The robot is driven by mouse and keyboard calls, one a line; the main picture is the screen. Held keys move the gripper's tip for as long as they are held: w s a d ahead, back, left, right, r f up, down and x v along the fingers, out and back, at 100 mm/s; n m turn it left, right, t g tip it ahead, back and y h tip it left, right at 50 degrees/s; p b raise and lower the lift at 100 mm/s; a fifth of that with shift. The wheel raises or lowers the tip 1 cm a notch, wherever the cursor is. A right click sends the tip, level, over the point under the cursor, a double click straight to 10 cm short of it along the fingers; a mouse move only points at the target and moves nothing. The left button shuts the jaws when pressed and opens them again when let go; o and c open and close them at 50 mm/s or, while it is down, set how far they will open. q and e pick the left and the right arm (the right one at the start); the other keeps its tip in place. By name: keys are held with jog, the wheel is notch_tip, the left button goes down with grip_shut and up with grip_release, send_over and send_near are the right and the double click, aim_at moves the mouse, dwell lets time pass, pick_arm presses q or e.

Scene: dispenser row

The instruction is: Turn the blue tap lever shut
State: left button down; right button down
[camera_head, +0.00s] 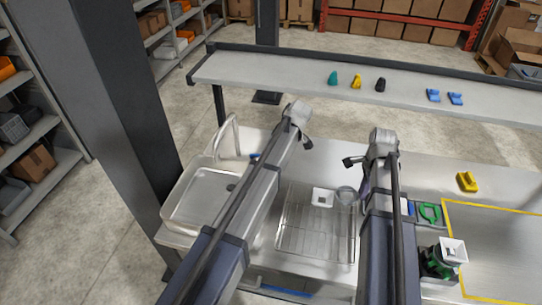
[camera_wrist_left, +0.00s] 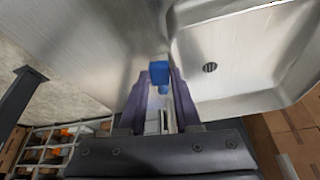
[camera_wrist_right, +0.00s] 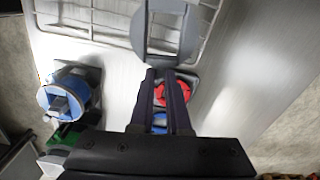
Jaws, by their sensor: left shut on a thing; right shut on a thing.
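The blue tap lever (camera_wrist_left: 159,72) shows between the fingertips of my left gripper (camera_wrist_left: 160,85), which is shut on it beside the sink. In the head view a small blue part of the lever (camera_head: 255,156) shows beside my left forearm, which hides the left fingers. The curved tap (camera_head: 235,135) stands at the back of the steel sink (camera_head: 172,211). In the head view this grey thing (camera_head: 346,195) is left of the right arm.
To the right are bins, one with a green piece (camera_head: 430,212), a dark container (camera_head: 437,262) and a yellow block (camera_head: 467,182). A raised shelf (camera_head: 290,72) with small coloured pieces runs behind.

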pick_arm(q)
jog(key=shift+w+d+n, duration=0.25)
jog(key=shift+w+n, duration=0.15)
jog(key=shift+n, duration=0.2)
jog(key=shift+g, duration=0.3)
jog(key=c, duration=0.6)
grip_release()
pick_arm(e)
jog(key=shift+r, duration=0.1)
pick_arm(q)
jog(key=p+v, duration=1.1)
jog(key=v, duration=0.1)
pick_arm(e)
notch_tip(320, 180, up, 11)
